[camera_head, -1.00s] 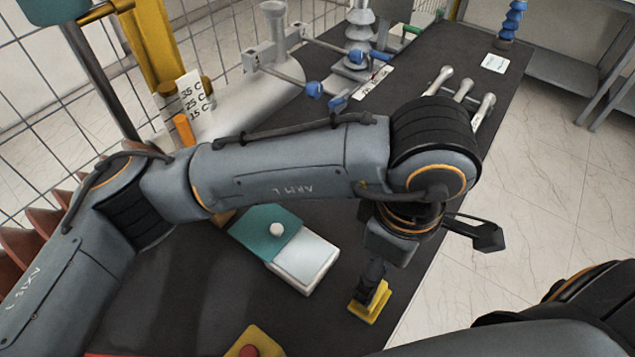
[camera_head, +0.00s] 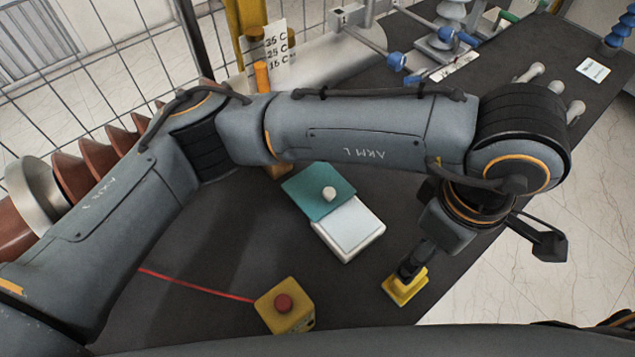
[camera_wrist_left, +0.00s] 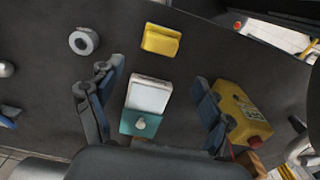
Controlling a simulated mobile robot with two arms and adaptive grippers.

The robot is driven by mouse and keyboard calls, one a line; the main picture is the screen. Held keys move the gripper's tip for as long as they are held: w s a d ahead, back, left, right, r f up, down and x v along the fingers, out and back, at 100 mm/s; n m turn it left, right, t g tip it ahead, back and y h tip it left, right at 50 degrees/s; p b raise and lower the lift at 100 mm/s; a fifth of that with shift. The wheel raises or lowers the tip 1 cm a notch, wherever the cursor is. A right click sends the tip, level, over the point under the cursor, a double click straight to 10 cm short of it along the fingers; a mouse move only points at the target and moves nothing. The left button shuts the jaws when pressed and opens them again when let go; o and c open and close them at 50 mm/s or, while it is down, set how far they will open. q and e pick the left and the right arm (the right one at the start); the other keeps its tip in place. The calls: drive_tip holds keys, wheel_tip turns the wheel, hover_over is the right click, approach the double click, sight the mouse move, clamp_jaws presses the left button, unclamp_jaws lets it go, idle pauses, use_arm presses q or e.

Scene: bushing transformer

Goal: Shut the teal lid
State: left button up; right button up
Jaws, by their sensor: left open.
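The teal lid (camera_head: 310,185) has a white knob and lies at the far-left end of a white box (camera_head: 350,230) on the dark table. The box's near-right part is uncovered by it. The left wrist view also shows the teal lid (camera_wrist_left: 130,123) and white box (camera_wrist_left: 150,93) between the two fingers. My left gripper (camera_head: 411,264) points down to the right of the box, apart from it. My right gripper is not in view.
A yellow block (camera_head: 405,288) lies just below my left gripper. A yellow box with a red button (camera_head: 285,305) stands nearer, left of the white box. A grey ring (camera_wrist_left: 84,41) shows in the left wrist view. Insulators and blue-knobbed rods stand at the back.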

use_arm(q)
drive_tip(key=w+a+r+p, duration=0.1)
drive_tip(key=w, duration=0.2)
drive_tip(key=w+a+r+n+p, duration=0.1)
drive_tip(key=w+a+p, duration=0.1)
drive_tip(key=w+a+n+g+h+p, duration=0.1)
drive_tip(key=w+a+p, duration=0.1)
drive_tip(key=w, duration=0.1)
drive_tip(key=shift+w+r, duration=0.35)
drive_tip(key=shift+r, duration=0.05)
drive_tip(key=c, duration=1.1)
drive_tip(key=w+a+n+p, duration=0.1)
drive_tip(key=w+a, duration=0.2)
drive_tip(key=w+a+n+p, duration=0.1)
drive_tip(key=w+a+p, duration=0.1)
drive_tip(key=w+a, duration=0.1)
drive_tip(key=w+a+n+h+p, duration=0.1)
drive_tip(key=w+a, duration=0.2)
drive_tip(key=a, duration=0.1)
drive_tip(key=shift+a+r+p, duration=0.3)
drive_tip(key=shift+r+p, duration=0.05)
clamp_jaws()
drive_tip(key=p, duration=0.3)
hover_over(320, 195)
drive_tip(key=a, duration=0.1)
drive_tip(key=f, duration=0.8)
drive_tip(key=shift+w+a+f, duration=0.15)
drive_tip(key=shift+w+f, duration=0.2)
drive_tip(key=shift+f, duration=0.7)
